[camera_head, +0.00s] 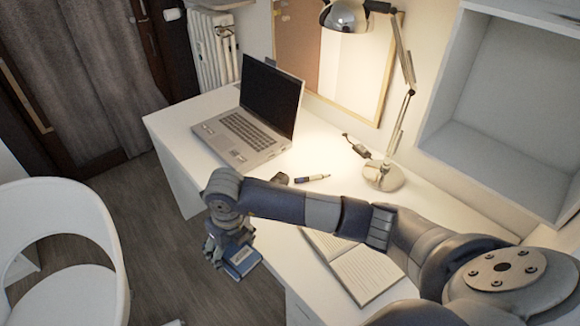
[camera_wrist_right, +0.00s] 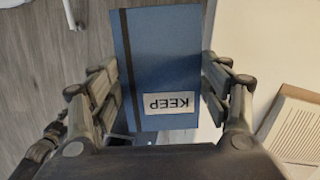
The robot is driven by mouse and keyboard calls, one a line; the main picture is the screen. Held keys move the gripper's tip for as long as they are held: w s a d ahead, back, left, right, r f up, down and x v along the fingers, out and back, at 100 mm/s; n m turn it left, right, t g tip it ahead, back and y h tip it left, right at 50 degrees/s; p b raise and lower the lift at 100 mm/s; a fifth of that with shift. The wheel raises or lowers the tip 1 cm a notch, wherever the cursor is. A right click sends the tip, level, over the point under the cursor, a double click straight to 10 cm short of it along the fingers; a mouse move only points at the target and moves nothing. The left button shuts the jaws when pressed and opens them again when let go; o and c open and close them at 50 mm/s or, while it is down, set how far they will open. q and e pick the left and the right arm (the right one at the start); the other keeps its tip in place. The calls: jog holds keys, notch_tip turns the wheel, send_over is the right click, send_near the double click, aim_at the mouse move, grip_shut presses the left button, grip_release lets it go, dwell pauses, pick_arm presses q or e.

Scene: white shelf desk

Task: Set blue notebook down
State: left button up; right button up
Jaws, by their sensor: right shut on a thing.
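The blue notebook (camera_wrist_right: 160,55) has a dark elastic band and a white "KEEP" label. In the right wrist view it lies between the two fingers of my right gripper (camera_wrist_right: 160,115), which is shut on it. In the head view my right gripper (camera_head: 222,245) points down at the desk's front edge, with the notebook (camera_head: 241,260) showing just beside it. The notebook appears to be in front of the edge, with floor visible behind it. My left gripper is not in view.
The white desk (camera_head: 273,235) holds an open laptop (camera_head: 245,125), a pen (camera_head: 312,178), a lamp (camera_head: 384,176) and an open lined book (camera_head: 355,268) under my right arm. A white chair (camera_head: 60,250) stands at left. Desk surface between laptop and open book is partly clear.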

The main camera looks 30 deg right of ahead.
jog(key=m, duration=0.2)
jog(key=w+m, duration=0.1)
jog(key=w+a+m, duration=0.1)
jog(key=m, duration=0.1)
jog(key=shift+r+m+h, duration=0.3)
jog(key=shift+r+h, duration=0.05)
jog(key=shift+h, duration=0.05)
jog(key=shift+w+d, duration=0.1)
jog(key=shift+d, duration=0.2)
jog(key=b, duration=0.3)
send_over(271, 223)
jog(key=shift+s+a+f, duration=0.1)
jog(key=shift+s+f, duration=0.25)
jog(key=shift+f, duration=0.45)
jog(key=shift+f+b, duration=1.1)
jog(key=shift+f, duration=0.65)
jog(key=shift+f, duration=0.15)
jog(key=o, duration=1.1)
jog(key=shift+o, duration=0.2)
